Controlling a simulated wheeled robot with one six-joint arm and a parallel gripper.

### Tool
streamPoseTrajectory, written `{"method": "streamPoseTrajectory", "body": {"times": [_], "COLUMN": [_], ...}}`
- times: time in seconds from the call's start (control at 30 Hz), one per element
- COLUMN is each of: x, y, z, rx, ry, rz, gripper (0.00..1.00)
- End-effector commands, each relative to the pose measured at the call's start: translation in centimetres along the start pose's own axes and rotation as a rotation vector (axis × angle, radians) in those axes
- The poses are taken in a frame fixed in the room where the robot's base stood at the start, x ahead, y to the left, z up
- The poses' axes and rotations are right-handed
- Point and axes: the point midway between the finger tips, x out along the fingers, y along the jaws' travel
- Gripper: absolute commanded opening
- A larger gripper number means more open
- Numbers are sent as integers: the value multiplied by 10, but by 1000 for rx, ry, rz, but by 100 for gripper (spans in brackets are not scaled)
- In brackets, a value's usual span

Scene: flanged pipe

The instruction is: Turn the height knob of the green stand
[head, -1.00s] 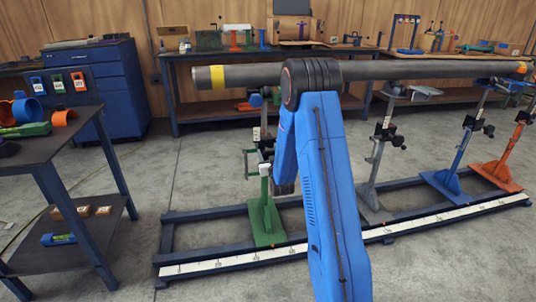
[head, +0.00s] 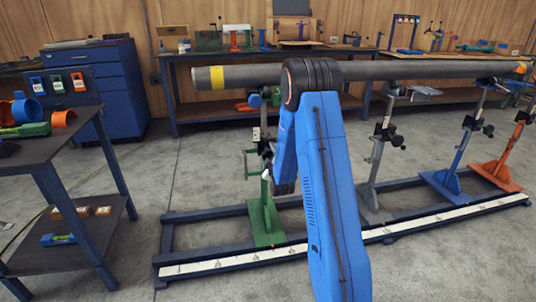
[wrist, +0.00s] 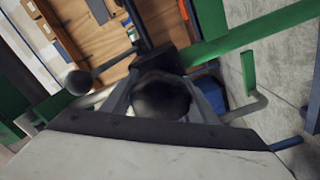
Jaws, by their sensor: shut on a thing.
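The green stand (head: 265,222) stands at the left end of the blue floor rail, under the left part of the long grey pipe (head: 430,69). In the wrist view a dark round knob (wrist: 162,97) sits between the two grey fingers of my gripper (wrist: 163,88), which is shut on it. A green bar (wrist: 255,36) of the stand runs to the upper right there. In the head view my blue arm covers part of the scene, and my gripper (head: 268,172) shows only in part beside the green post. The knob is not clear in that view.
Grey (head: 374,200), blue (head: 445,180) and orange (head: 501,166) stands follow to the right on the rail (head: 200,264). A dark side table (head: 85,133) with parts is at the left. Bare floor lies in front of the rail.

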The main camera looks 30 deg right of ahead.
Motion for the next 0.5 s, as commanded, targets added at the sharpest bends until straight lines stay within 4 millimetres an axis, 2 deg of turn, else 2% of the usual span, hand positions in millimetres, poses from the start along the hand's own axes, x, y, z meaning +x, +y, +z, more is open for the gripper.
{"method": "streamPoseTrajectory", "body": {"times": [0.5], "x": [-1], "y": [0], "z": [0], "rx": [-489], "ry": [0], "rz": [-3], "gripper": [31]}}
